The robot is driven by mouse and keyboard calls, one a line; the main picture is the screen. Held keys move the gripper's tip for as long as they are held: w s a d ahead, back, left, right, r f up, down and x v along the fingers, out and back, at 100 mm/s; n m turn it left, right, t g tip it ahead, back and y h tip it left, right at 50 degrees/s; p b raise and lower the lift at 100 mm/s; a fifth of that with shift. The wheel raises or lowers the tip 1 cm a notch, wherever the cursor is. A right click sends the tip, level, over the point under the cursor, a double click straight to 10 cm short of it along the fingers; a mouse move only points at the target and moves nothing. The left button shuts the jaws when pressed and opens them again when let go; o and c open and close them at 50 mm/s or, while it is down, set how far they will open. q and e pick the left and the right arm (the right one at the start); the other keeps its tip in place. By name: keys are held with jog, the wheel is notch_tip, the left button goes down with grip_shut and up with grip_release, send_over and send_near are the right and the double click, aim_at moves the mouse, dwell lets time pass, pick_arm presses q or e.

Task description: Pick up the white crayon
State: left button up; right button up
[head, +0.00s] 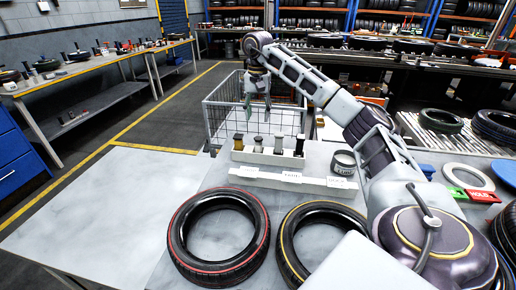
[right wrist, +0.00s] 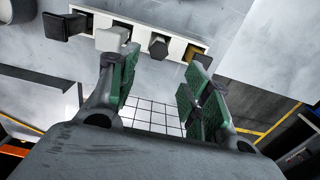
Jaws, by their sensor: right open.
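The white crayon (head: 278,145) stands upright in a white rack (head: 268,159), between a black crayon (head: 299,146) and a dark grey one (head: 258,144). A gold-brown crayon (head: 238,142) stands at the rack's left end. In the right wrist view the white crayon (right wrist: 112,39) shows at the top, close to the left fingertip in the picture. My right gripper (head: 258,108) is open and empty, above and behind the rack in the head view. Its green-padded fingers (right wrist: 164,68) are spread wide. My left gripper is not in view.
A red-striped tyre (head: 181,235) and a yellow-striped tyre (head: 288,235) lie in front of the rack. A label strip (head: 290,181) and a dark ring (head: 343,162) are near it. A wire basket (head: 222,118) stands behind the table. The table's left side (head: 110,210) is clear.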

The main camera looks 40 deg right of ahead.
aim_at(258, 138)
notch_tip(258, 138, down, 8)
jog(key=shift+r+b, duration=0.1)
jog(key=shift+b, duration=0.4)
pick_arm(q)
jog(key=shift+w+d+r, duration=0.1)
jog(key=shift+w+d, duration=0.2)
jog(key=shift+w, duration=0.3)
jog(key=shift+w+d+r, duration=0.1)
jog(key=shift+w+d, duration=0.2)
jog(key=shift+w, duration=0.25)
pick_arm(e)
jog(key=shift+f, duration=0.4)
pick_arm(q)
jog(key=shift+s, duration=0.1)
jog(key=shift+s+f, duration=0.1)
pick_arm(e)
jog(key=shift+f, duration=0.1)
jog(key=shift+f, duration=0.25)
jog(key=f, duration=0.3)
jog(key=shift+d+f, duration=0.2)
jog(key=shift+f, duration=0.55)
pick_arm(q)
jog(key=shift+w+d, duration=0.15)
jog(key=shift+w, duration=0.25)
pick_arm(e)
jog(key=shift+c, duration=0.5)
